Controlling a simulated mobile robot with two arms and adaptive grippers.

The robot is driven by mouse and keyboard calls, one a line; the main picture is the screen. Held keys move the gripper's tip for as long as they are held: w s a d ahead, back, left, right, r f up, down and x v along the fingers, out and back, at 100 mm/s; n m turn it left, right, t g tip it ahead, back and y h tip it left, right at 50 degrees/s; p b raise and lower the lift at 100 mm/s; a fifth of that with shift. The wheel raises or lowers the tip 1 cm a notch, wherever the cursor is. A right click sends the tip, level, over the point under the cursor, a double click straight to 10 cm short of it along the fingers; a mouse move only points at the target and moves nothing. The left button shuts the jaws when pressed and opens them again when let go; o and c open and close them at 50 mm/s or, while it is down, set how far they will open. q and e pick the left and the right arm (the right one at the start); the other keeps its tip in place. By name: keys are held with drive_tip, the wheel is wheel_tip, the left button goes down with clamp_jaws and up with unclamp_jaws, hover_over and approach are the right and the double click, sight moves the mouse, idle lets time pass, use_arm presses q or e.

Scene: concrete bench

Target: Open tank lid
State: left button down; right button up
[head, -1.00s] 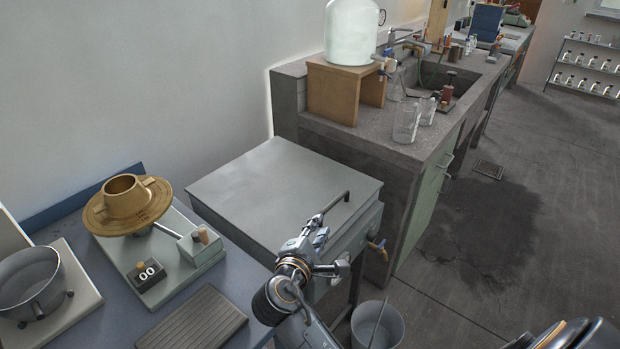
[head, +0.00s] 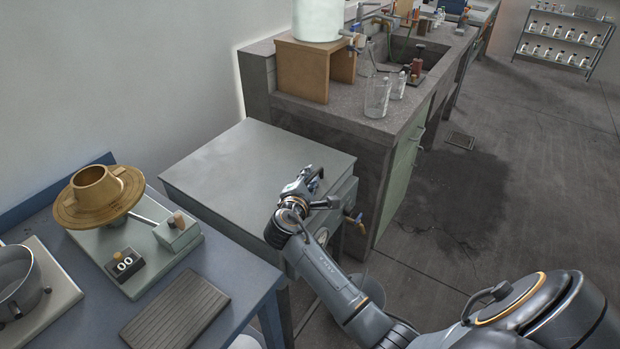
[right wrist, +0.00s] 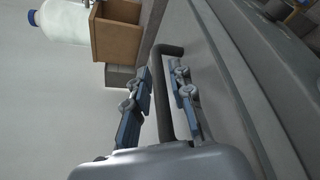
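The tank (head: 338,190) is a grey box on legs, standing between the blue bench and the concrete bench. Its flat grey lid (head: 245,160) lies level and closed on top. My right gripper (head: 310,178) is at the lid's front edge and hides the handle in the head view. In the right wrist view the dark bar handle (right wrist: 165,85) runs between the two fingers of the right gripper (right wrist: 162,74). The fingers are apart, with a gap visible on each side of the bar. My left gripper is not in view.
A blue bench (head: 225,262) at left holds a brass-coloured bowl device (head: 98,195), a ribbed plate (head: 176,312) and a metal pan (head: 16,275). The concrete bench behind carries a wooden stand (head: 305,72) and glass bottles (head: 377,97). A bucket (head: 368,290) stands below my right arm.

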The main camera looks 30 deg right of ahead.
clamp_jaws()
drive_tip(key=shift+r, duration=0.1)
